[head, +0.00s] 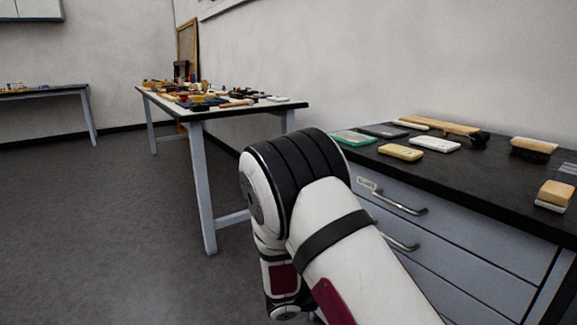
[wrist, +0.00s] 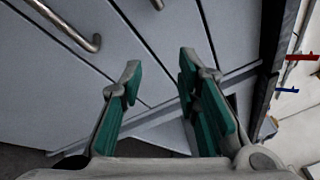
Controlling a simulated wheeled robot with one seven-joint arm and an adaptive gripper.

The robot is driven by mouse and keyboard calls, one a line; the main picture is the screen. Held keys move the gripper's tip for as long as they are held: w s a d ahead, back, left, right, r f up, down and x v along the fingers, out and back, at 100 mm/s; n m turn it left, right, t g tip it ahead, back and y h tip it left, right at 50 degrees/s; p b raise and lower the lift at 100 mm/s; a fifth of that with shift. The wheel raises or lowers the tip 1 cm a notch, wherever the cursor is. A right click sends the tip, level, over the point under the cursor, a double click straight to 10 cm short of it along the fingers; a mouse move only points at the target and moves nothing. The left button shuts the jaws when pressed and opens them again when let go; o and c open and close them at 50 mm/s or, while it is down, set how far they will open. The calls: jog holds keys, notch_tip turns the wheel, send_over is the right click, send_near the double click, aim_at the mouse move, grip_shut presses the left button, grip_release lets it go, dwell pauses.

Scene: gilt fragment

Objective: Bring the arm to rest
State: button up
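My arm (head: 320,215) shows in the head view, bent at a joint with black bands, in front of the drawer cabinet. Its far end hangs down low beside the cabinet, and my gripper's fingers are hidden there. In the wrist view my gripper (wrist: 157,92) shows with green-padded fingers spread apart. Nothing is between the fingers. Behind them are the grey drawer fronts (wrist: 150,50) and a handle (wrist: 70,28), with no contact visible.
A black-topped drawer cabinet (head: 480,188) at right bears a green case (head: 352,138), a yellow block (head: 400,152), a white block (head: 434,144) and brushes (head: 534,146). A cluttered table (head: 300,104) stands behind. Open floor (head: 100,230) lies to the left.

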jog(key=s+d+r+m+g+y, duration=0.35)
jog(key=s+r+m, duration=0.25)
jog(key=s+m, duration=0.3)
jog(key=s+d+r+m+g+y, duration=0.2)
jog(key=s+r+m+g+y, duration=0.3)
jog(key=s+m, duration=0.45)
jog(key=s+a+r+m+t+y, duration=0.25)
jog(key=s+a+m+y, duration=0.25)
jog(key=s+m, duration=0.3)
jog(key=s+a+r+m+t+y, duration=0.1)
jog(key=s+a+m+t+y, duration=0.25)
jog(key=s+m, duration=0.4)
notch_tip(320, 180, up, 36)
jog(key=s+n+t+p, duration=0.1)
jog(key=t+p, duration=0.2)
jog(key=p, duration=3.1)
jog(key=shift+s+n+y, duration=0.3)
jog(key=shift+s+n, duration=0.05)
jog(key=shift+n, duration=0.05)
jog(key=shift+r, duration=0.1)
